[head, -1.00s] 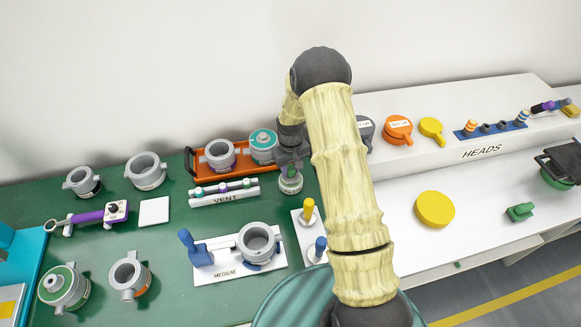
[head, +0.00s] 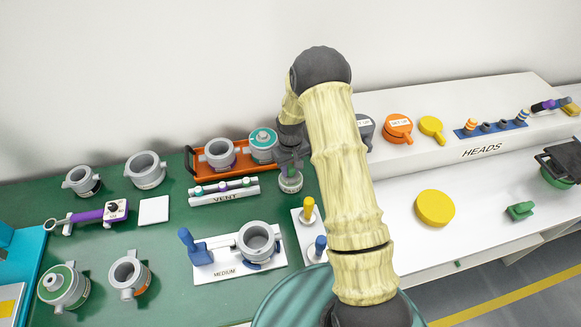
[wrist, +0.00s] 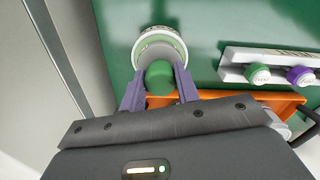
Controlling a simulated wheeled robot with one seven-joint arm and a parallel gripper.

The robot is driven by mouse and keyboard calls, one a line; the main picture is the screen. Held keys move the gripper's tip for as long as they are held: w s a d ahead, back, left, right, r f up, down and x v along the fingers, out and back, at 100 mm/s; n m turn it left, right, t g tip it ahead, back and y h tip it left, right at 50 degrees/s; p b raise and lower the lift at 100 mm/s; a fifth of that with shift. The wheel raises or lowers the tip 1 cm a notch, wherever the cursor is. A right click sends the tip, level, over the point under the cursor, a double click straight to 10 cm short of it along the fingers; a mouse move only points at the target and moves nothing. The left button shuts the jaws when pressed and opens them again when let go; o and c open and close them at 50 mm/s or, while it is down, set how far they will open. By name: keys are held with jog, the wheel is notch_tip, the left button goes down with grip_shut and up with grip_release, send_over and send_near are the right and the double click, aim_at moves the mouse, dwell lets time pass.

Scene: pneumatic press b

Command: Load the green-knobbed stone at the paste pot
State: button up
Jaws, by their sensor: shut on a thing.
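My gripper (wrist: 159,88) is shut on the green knob (wrist: 159,76) of the stone in the wrist view. A grey round part (wrist: 163,51) shows just beyond the knob. It sits within the outline of the paste pot (wrist: 160,33), a round pot with a pale, lettered rim. I cannot tell whether the stone touches the pot. In the head view my gripper (head: 291,160) is directly above the small grey pot (head: 290,182), and my arm hides part of this area. The stone itself cannot be made out there.
An orange tray (head: 197,169) with grey ring-shaped parts stands left of the pot. The VENT rack (head: 225,197) with coloured knobs lies in front of it. The MEDIUM plate (head: 217,273) is nearer. The white HEADS shelf (head: 470,162) runs to the right.

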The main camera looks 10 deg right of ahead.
aim_at(291, 167)
jog(key=shift+f, duration=0.4)
dwell(1.4)
jog(key=shift+r+p, duration=2.05)
jog(key=shift+r, duration=1.55)
